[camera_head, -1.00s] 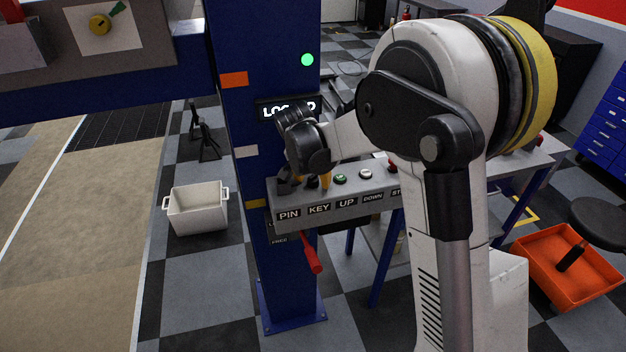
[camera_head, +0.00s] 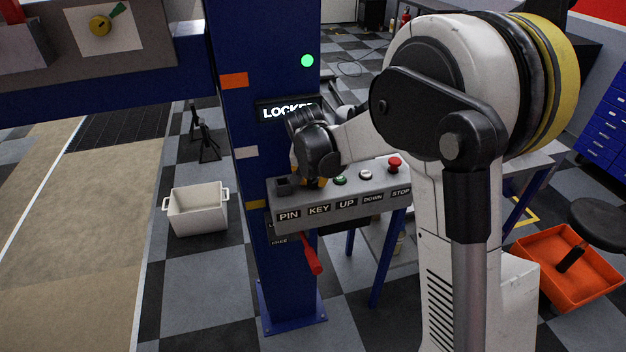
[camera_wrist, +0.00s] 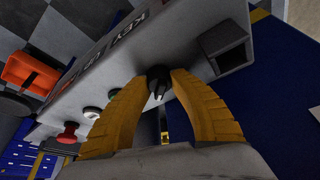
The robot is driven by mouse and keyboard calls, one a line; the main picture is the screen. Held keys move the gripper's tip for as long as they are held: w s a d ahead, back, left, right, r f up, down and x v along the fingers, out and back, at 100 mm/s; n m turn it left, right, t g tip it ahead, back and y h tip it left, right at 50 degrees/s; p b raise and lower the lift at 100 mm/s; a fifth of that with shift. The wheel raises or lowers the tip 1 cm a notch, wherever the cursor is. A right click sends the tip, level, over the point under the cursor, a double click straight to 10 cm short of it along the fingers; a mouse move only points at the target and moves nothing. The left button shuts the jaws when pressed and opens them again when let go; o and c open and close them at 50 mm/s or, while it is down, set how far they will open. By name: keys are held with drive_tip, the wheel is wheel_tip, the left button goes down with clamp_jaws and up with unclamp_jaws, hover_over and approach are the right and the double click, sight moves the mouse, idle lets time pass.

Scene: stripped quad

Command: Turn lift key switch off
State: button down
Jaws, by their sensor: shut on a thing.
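The lift key switch (camera_wrist: 158,83) is a dark round knob on the grey control box (camera_head: 345,208), above the KEY label. In the wrist view the two yellow fingers of my gripper (camera_wrist: 160,78) close around it from both sides. My gripper is shut on the key switch. In the head view my gripper (camera_head: 315,182) hides the switch, and only a bit of yellow finger shows above the KEY label. The display (camera_head: 283,110) on the blue lift post (camera_head: 272,60) reads LOCKED, its last letters partly covered by my arm. How far the key is turned cannot be told.
Beside the key are a square PIN socket (camera_wrist: 226,45), a green UP button (camera_head: 340,180), a white DOWN button (camera_head: 366,174) and a red STOP button (camera_head: 394,164). A red lever (camera_head: 312,255) hangs below the box. A green lamp (camera_head: 307,60) is lit on the post.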

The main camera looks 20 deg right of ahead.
drive_tip(key=n+y, duration=0.2)
drive_tip(key=n, duration=0.3)
drive_tip(key=shift+n+y, duration=0.9)
drive_tip(key=shift+n, duration=1.3)
drive_tip(key=c, duration=1.1)
unclamp_jaws()
drive_tip(key=v, duration=1.2)
